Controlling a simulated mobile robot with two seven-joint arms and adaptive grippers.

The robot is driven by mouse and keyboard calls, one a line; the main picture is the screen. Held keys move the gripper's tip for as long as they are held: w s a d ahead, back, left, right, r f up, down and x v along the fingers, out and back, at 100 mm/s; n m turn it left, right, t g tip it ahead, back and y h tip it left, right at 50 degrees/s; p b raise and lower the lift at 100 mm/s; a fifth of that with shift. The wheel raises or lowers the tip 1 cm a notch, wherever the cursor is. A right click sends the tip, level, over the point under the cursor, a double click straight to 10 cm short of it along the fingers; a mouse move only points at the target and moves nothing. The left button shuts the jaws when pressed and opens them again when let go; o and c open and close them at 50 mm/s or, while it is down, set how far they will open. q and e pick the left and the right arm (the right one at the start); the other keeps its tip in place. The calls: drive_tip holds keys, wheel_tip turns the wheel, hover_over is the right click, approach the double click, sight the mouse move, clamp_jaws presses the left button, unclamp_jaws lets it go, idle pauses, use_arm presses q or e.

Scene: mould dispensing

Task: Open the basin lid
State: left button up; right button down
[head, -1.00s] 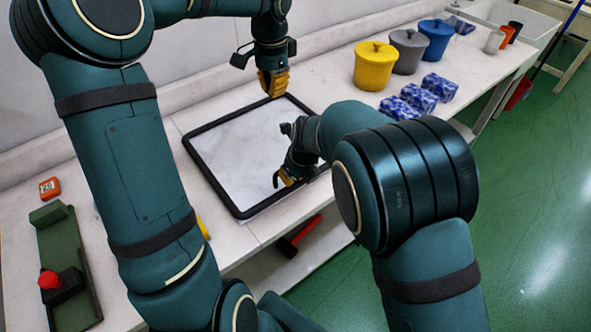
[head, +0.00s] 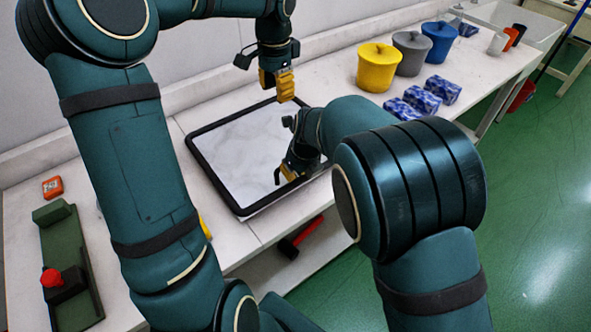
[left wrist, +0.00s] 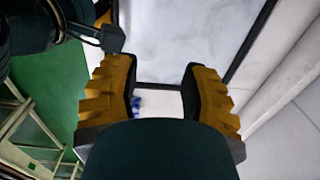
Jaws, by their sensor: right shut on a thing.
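A flat pale marbled panel with a black frame, which looks like the basin lid (head: 238,155), lies on the bench in the middle of the head view. A pale edge shows under its near side. My right gripper (head: 284,176) is shut at its near right edge; its arm hides part of that edge, and its fingertips are hard to see. My left gripper (head: 285,86) hangs just beyond the far right corner, apart from the right one. In the left wrist view its yellow fingers (left wrist: 160,90) are spread and empty, with the framed panel (left wrist: 185,40) beyond.
Yellow (head: 377,70), grey (head: 411,55) and blue (head: 439,45) lidded pots stand at the back right, with blue patterned blocks (head: 425,96) before them. A green fixture with a red knob (head: 50,277) is at the left. A red-handled tool (head: 300,236) lies below the bench top.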

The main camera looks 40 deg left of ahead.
use_arm(q)
drive_tip(key=shift+r, duration=0.1)
use_arm(e)
drive_tip(key=shift+a, duration=0.1)
